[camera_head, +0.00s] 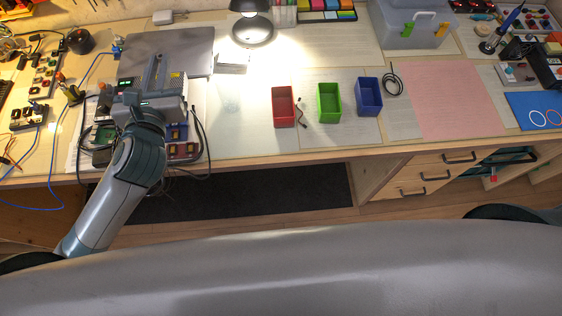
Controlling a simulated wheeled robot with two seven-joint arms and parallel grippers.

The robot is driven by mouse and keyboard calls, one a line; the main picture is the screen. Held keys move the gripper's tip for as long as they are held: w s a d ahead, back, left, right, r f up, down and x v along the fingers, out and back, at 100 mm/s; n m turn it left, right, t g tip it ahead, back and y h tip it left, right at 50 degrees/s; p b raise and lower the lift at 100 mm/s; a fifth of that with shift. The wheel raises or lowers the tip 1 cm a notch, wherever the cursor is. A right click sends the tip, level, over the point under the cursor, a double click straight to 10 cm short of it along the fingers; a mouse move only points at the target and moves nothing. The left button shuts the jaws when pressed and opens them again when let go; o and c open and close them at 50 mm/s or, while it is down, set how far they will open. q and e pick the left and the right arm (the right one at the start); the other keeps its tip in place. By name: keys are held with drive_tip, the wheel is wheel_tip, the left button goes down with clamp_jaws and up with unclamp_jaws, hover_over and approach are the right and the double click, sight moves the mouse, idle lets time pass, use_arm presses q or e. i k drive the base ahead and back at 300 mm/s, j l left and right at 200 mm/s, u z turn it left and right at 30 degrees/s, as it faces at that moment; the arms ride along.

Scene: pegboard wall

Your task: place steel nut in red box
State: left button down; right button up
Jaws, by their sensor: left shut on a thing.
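My left gripper (158,72) is at the left part of the workbench, over the front of a dark grey flat panel. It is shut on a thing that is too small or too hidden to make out. I cannot pick out a steel nut anywhere in the head view. The red box (283,107) is an open-topped tray standing on the bench to the right of my left gripper, well apart from it. My right gripper is not in view.
A green box (329,103) and a blue box (369,96) stand right of the red box. A lamp (252,25) stands behind them. Circuit boards and cables crowd the bench's left side. A pink mat (458,98) lies clear at right.

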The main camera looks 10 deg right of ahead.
sight(283, 111)
drive_tip(key=k+l, duration=0.85)
